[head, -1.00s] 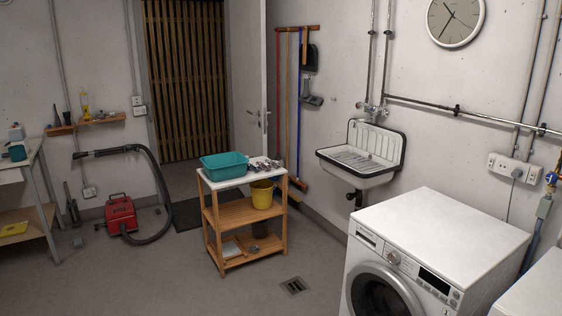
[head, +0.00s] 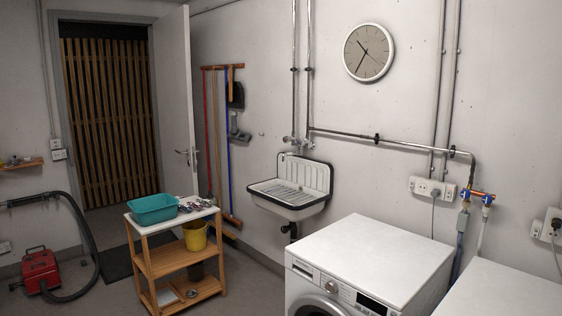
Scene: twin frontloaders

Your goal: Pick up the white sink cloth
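I cannot make out a white sink cloth in the head view. The white wall sink (head: 318,180) with a dark rim hangs on the back wall, right of the middle. A pale slatted grid (head: 285,196) covers its basin, and no separate cloth can be told apart on it at this size. A small crumpled patterned heap (head: 196,203) lies on the cart top, too small to identify. Neither of my grippers is in view.
A wooden cart (head: 152,253) with a teal basin (head: 153,209) and yellow bucket (head: 195,236) stands left of the sink. A white washing machine (head: 370,258) stands right front. A red vacuum (head: 41,270) with its hose is at left. Floor shows between cart and washer.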

